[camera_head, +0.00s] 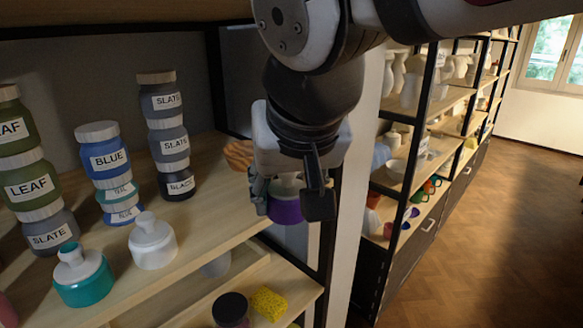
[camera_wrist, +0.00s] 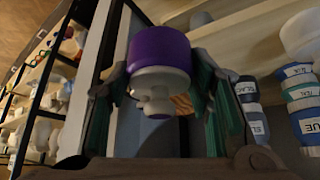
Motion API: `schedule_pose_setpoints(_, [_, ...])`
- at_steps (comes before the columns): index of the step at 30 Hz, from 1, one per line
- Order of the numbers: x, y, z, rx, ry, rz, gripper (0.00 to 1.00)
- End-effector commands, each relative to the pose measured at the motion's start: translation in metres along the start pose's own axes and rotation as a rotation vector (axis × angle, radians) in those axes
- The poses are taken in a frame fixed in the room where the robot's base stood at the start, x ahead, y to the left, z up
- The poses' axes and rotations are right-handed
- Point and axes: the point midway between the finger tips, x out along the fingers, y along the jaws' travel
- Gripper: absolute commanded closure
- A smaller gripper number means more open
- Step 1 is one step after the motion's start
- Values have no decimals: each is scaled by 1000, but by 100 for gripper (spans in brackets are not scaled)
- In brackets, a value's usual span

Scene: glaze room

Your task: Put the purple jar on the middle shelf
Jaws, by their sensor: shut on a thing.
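My gripper (camera_head: 288,197) is shut on the purple jar (camera_head: 285,210), with one finger on each side. The jar hangs just in front of the right end of the shelf (camera_head: 225,212), apart from the board, near the dark post. In the wrist view the purple jar (camera_wrist: 160,47) sits between the fingers, its pale knobbed lid (camera_wrist: 157,84) toward the camera. In the head view the fingers hide part of the jar. The shelf lies between a board above and a lower board.
The shelf holds stacked labelled jars, including slate (camera_head: 167,120), blue (camera_head: 104,155) and leaf (camera_head: 30,182), plus a white jar (camera_head: 153,245) and a teal jar (camera_head: 82,278) near its front. A yellow sponge (camera_head: 268,304) and a dark-lidded jar (camera_head: 230,309) stand lower.

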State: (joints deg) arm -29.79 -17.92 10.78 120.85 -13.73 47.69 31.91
Motion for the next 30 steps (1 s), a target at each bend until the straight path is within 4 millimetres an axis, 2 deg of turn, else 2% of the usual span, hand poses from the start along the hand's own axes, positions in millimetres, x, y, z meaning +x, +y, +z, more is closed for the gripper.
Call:
schedule_pose_setpoints(1, [3,-13,-4,-5,-2,-1,91])
schedule_pose_setpoints(6, [16,-51,-17,-5,-2,-3,91])
schedule_pose_setpoints(13, [31,-92,-32,-2,0,-3,91])
schedule_pose_setpoints(22, [39,-115,-40,-2,1,-2,91])
schedule_pose_setpoints(27, [60,-112,-25,-1,0,0,91])
schedule_pose_setpoints(30, [67,-112,-21,-1,1,-1,91])
